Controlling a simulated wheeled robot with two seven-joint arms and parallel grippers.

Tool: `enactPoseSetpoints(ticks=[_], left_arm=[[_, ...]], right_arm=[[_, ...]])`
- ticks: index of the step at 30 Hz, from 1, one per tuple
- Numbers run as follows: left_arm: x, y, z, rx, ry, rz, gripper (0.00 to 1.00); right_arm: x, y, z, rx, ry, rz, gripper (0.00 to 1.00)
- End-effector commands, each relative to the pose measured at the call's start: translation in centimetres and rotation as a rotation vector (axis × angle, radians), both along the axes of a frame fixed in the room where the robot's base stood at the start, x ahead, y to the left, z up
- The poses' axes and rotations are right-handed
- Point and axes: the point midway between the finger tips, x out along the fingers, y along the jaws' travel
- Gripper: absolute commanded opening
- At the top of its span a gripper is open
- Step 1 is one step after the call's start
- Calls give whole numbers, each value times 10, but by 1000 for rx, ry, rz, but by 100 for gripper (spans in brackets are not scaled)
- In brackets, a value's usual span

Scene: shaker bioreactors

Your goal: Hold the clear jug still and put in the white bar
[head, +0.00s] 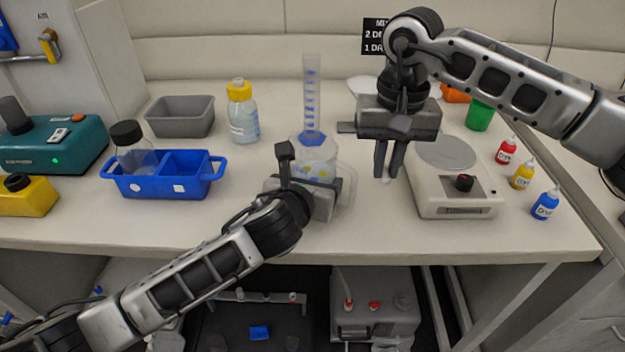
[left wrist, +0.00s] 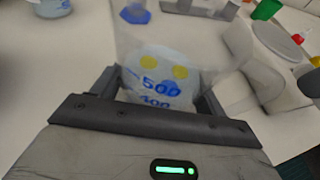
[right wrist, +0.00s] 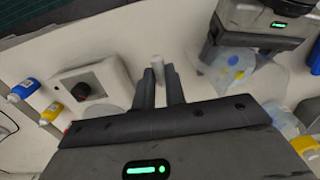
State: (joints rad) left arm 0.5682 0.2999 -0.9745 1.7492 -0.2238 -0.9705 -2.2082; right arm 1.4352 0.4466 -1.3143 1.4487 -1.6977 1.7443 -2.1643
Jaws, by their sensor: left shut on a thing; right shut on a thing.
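The clear jug (head: 318,168) stands on the bench, with blue marks and yellow spots showing. My left gripper (head: 312,184) is shut on the jug, its fingers on either side. The left wrist view shows the jug (left wrist: 160,72) between the jaws, with blurred marks 500 and 400. My right gripper (head: 385,174) points down, to the right of the jug and apart from it. It is shut on the small white bar (right wrist: 158,64), which sticks out past the fingertips in the right wrist view. In the head view the fingers hide most of the bar.
A white stirrer (head: 455,205) with a dark knob stands right of the right gripper. A tall measuring cylinder (head: 311,95) stands behind the jug. A yellow-capped bottle (head: 242,115), a grey tub (head: 180,117) and a blue tray (head: 163,187) are to the left. Small dropper bottles (head: 523,175) stand far right.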

Motion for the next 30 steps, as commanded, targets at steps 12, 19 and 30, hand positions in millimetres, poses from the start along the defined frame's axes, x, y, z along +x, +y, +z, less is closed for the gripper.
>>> enactPoseSetpoints(ticks=[12,19,30], left_arm=[[0,1,-2,2,4,2,33],[0,1,-2,1,4,2,33],[0,1,-2,2,4,2,33]], right_arm=[[47,91,79,-15,-12,2,0],[48,99,78,-17,-12,1,0],[48,98,37,-17,-12,1,0]])
